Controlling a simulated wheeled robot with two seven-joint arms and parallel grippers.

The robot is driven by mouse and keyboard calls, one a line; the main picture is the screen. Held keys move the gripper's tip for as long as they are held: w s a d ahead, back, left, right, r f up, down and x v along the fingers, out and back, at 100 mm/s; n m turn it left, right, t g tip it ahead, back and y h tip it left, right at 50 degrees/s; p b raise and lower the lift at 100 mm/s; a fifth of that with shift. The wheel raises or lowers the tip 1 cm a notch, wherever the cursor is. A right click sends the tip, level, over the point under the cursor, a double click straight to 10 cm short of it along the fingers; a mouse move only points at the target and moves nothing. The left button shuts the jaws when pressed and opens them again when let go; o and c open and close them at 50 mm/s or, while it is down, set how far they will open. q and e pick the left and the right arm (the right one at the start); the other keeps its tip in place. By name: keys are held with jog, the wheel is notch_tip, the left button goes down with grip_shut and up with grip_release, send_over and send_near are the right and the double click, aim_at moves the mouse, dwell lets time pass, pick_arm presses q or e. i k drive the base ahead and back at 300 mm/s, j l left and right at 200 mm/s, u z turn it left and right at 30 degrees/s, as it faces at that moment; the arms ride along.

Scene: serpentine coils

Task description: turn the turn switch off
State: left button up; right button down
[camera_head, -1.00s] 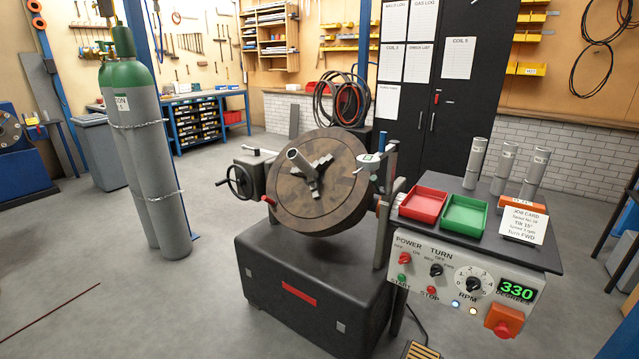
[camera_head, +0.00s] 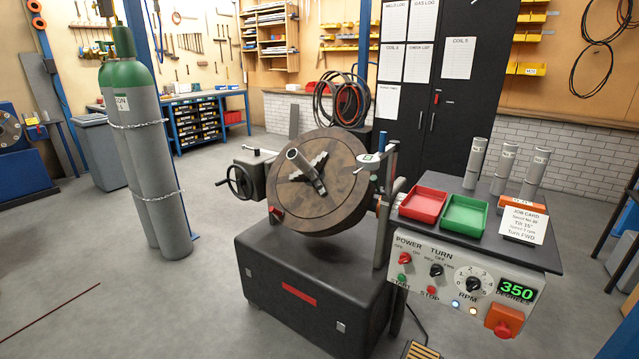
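The turn switch (camera_head: 437,270) is a small black knob under the word TURN on the grey control panel (camera_head: 455,317). The panel is fixed below the dark shelf at the right. The knob is too small for me to tell its setting surely. The green display (camera_head: 517,288) reads 350 degrees. The round brown turntable (camera_head: 312,208) is tilted on its dark base, with a grey tube at its centre. Neither of my grippers shows in the head view.
The red power knob (camera_head: 405,259) is left of the turn switch, and the RPM dial (camera_head: 473,285) is right of it. A red tray (camera_head: 423,204), a green tray (camera_head: 465,215) and a job card (camera_head: 524,224) are on the shelf. Gas cylinders (camera_head: 150,190) stand at left.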

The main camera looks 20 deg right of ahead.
aim_at(437, 270)
jog(key=z, duration=1.65)
